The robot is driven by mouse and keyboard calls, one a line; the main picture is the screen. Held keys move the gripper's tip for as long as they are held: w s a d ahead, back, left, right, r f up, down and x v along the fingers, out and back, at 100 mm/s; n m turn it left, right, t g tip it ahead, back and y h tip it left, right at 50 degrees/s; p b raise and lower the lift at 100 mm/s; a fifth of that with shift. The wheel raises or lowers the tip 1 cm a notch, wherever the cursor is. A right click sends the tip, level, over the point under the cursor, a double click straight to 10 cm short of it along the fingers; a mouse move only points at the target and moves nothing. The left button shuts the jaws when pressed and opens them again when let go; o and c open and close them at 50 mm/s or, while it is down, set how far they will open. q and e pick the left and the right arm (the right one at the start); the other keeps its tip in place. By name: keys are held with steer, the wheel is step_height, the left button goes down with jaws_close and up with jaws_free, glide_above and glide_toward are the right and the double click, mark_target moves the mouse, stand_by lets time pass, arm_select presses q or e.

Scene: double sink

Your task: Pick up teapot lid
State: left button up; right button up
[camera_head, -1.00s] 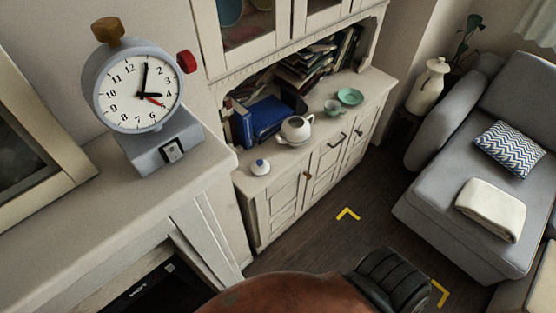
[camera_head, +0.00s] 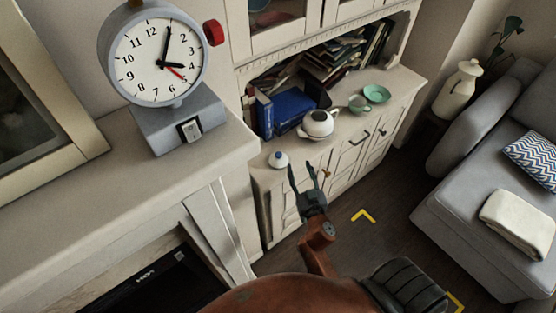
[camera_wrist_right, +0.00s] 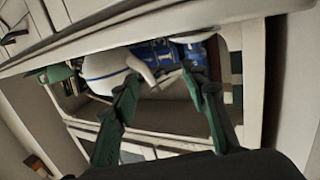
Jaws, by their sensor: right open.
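The teapot lid (camera_head: 279,160) is small and white with a blue knob. It sits on the near left end of the cabinet's counter, apart from the white teapot (camera_head: 318,123). My right gripper (camera_head: 302,171) is open and empty, fingers pointing up toward the counter's front edge. In the head view it shows just right of the lid and below the teapot. In the right wrist view the two open fingers (camera_wrist_right: 158,78) frame part of the counter, with the teapot (camera_wrist_right: 108,68) behind them. My left gripper is out of view.
Blue books (camera_head: 285,108) stand behind the teapot. A large clock (camera_head: 160,55) stands on the mantel at left. A grey sofa (camera_head: 480,215) is at right, with open floor before it.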

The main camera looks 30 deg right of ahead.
mark_target(280, 157)
steer(key=shift+n+t+y, duration=0.7)
steer(key=shift+t+y, duration=0.1)
steer(key=w+a, duration=0.1)
steer(key=a, duration=0.1)
steer(key=w+a+r, duration=0.1)
steer(key=w+a, duration=0.1)
steer(key=shift+w, duration=0.3)
steer(key=x, duration=0.4)
steer(key=f+x, duration=0.1)
steer(key=x, duration=0.2)
steer(key=shift+c, duration=0.6)
jaws_close()
